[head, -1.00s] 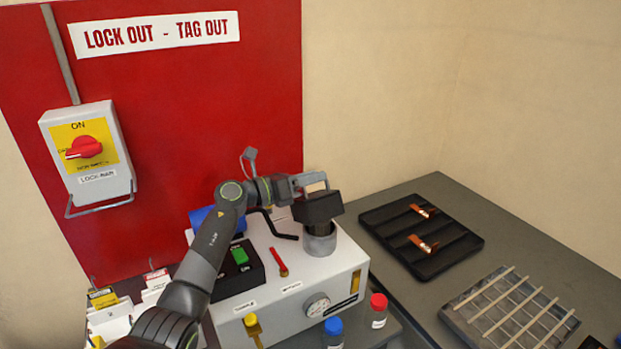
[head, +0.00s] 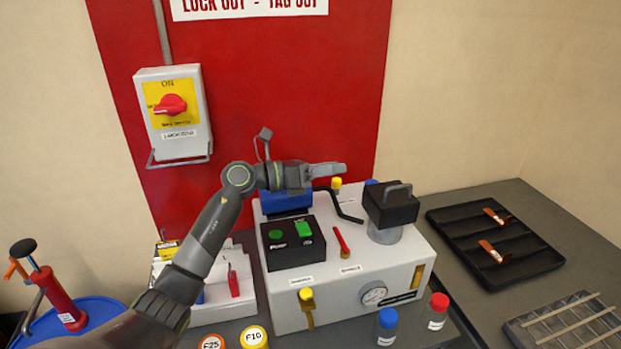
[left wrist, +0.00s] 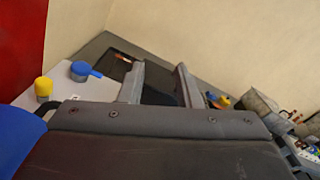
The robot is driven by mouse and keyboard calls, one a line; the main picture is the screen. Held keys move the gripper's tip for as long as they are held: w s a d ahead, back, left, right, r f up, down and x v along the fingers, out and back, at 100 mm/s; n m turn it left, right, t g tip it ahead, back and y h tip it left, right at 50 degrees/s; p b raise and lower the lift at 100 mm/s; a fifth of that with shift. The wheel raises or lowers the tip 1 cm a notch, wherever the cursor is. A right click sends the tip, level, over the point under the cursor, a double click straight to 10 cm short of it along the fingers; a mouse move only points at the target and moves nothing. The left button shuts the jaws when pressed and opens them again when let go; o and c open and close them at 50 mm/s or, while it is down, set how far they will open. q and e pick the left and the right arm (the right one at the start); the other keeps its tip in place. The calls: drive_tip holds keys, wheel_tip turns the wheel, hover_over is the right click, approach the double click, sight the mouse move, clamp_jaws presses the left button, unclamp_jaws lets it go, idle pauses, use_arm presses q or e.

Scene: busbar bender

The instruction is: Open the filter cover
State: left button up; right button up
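The filter cover (head: 391,207) is a black block with a grey loop handle on top. It sits on the grey filter cylinder (head: 385,235) at the right back of the white machine (head: 330,285); I cannot tell whether it is fastened. My left gripper (head: 340,169) is left of the cover and a little higher, apart from the handle, and points right. In the left wrist view its two fingers (left wrist: 160,85) are apart with nothing between them. The cover is not clearly visible in the left wrist view. My right gripper is not in view.
The machine carries a black button box (head: 292,243), a red lever (head: 341,240) and a bent black rod (head: 340,205). Blue-capped (head: 387,325) and red-capped (head: 434,313) bottles stand in front. A black tray (head: 495,245) is at right. A lockout switch (head: 172,110) hangs behind.

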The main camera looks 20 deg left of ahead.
use_arm(q)
drive_tip(key=shift+b+v, duration=0.45)
drive_tip(key=shift+v, duration=1.75)
drive_tip(key=shift+d, duration=0.1)
